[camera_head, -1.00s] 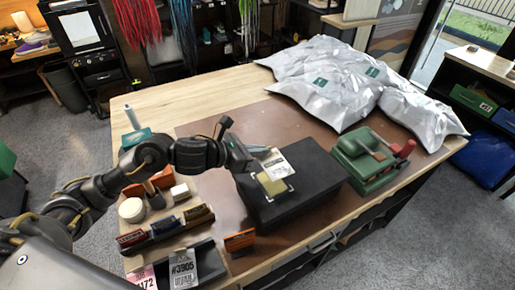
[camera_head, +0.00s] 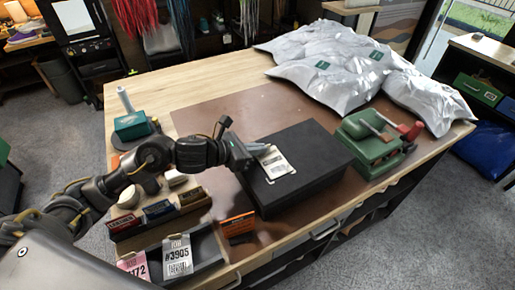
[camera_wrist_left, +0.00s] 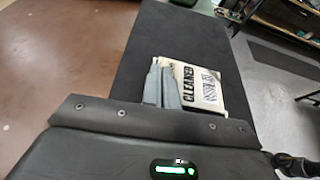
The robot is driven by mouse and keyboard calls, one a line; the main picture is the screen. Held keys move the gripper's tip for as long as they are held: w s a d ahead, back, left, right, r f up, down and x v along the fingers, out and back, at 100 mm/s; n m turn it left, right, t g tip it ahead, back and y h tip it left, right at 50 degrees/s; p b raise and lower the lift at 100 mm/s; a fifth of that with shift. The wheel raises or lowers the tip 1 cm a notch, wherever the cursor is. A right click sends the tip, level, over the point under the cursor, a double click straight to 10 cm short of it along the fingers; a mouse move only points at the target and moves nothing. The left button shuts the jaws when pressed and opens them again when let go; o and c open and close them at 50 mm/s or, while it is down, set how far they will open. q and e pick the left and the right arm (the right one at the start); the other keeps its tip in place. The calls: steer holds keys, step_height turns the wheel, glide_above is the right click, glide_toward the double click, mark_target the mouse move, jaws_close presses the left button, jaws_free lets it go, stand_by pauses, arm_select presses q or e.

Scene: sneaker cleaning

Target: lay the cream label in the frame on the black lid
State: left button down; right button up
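The cream label (camera_head: 277,164) has dark print, and in the left wrist view it (camera_wrist_left: 203,86) reads "CLEANED". It is over the left-middle part of the black lid (camera_head: 318,158). My left gripper (camera_head: 257,149) is at the label's left edge, its two fingers (camera_wrist_left: 162,84) close together and shut on that edge. I cannot tell whether the label touches the lid. My right gripper is in neither current view.
A green device with a red handle (camera_head: 371,143) stands right of the black box. Silvery bags (camera_head: 330,75) lie behind. An orange card (camera_head: 238,224), tagged tray (camera_head: 207,248) and small-box rack (camera_head: 158,212) are at front left. Brown mat (camera_head: 215,110) is clear behind the box.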

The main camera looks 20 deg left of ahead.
arm_select(q)
steer(key=shift+s+a, duration=0.1)
steer(key=shift+s, duration=0.05)
stand_by(0.9)
steer(key=shift+f+b, duration=0.1)
steer(key=shift+b, duration=0.55)
steer(key=c, duration=2.1)
jaws_free()
steer(key=o, duration=0.5)
steer(key=b+v, duration=0.3)
steer(key=v, duration=0.8)
